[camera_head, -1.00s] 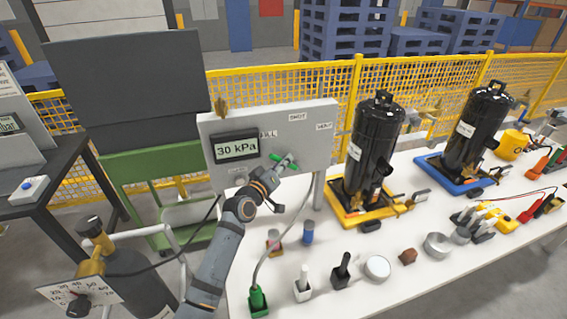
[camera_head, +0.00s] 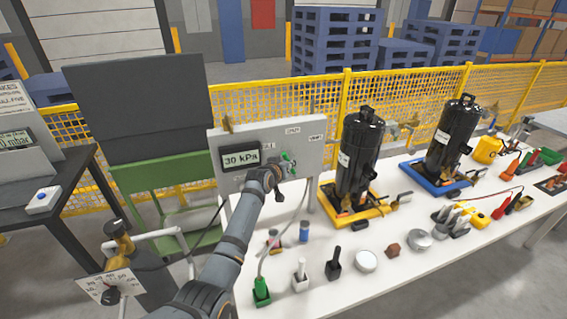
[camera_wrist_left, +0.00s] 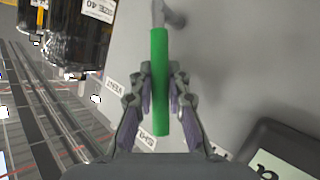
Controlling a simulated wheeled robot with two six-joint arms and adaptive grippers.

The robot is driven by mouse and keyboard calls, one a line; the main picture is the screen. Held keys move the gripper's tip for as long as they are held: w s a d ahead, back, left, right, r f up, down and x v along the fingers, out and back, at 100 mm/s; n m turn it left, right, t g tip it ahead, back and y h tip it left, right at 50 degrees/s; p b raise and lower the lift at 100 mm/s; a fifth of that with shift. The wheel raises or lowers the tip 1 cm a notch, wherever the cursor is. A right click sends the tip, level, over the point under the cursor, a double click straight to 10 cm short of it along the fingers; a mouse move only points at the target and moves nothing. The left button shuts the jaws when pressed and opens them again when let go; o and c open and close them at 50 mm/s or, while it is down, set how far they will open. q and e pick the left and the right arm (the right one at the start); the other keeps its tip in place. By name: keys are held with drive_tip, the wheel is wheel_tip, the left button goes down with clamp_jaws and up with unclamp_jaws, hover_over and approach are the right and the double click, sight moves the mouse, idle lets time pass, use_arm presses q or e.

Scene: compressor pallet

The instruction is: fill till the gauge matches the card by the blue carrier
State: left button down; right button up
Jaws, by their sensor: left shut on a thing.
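The grey fill panel (camera_head: 268,140) stands at the left end of the white table. Its gauge (camera_head: 241,160) reads 30 kPa. My left gripper (camera_head: 280,170) is at the panel, shut on the green valve handle (camera_head: 291,163). In the left wrist view the green handle (camera_wrist_left: 160,85) runs lengthwise between the fingers (camera_wrist_left: 160,100), near the SHUT and VENT labels. The blue carrier (camera_head: 436,184) is on the table under the farther black compressor (camera_head: 452,138). I cannot make out the card by it. My right gripper is out of view.
A nearer black compressor (camera_head: 357,155) stands on a yellow carrier (camera_head: 352,209), right of the panel. Small blocks, cups and a green-based hose fitting (camera_head: 262,291) lie along the table's front.

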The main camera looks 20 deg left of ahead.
use_arm(q)
drive_tip(key=shift+w+d+r+m+g+y+p, duration=0.3)
drive_tip(key=shift+w+d+r+m+g+p, duration=0.15)
drive_tip(key=shift+p, duration=0.4)
drive_tip(key=shift+d+g+y, duration=0.2)
drive_tip(key=shift+g+y, duration=0.05)
drive_tip(key=shift+y, duration=0.05)
drive_tip(key=shift+w+d+m+g+p, duration=0.25)
drive_tip(key=shift+m+g+p, duration=0.1)
drive_tip(key=shift+p, duration=0.1)
drive_tip(key=shift+w+d+f+m+g+y, duration=0.15)
drive_tip(key=shift+d+m+g+y, duration=0.15)
drive_tip(key=shift+y, duration=0.2)
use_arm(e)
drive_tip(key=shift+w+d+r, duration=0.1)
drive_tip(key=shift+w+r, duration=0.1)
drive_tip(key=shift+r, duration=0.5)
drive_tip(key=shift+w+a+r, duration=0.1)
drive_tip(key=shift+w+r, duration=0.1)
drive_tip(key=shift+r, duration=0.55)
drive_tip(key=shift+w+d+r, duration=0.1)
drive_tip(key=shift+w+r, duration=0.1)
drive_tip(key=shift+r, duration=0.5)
use_arm(q)
drive_tip(key=c, duration=1.3)
unclamp_jaws()
drive_tip(key=shift+f, duration=0.1)
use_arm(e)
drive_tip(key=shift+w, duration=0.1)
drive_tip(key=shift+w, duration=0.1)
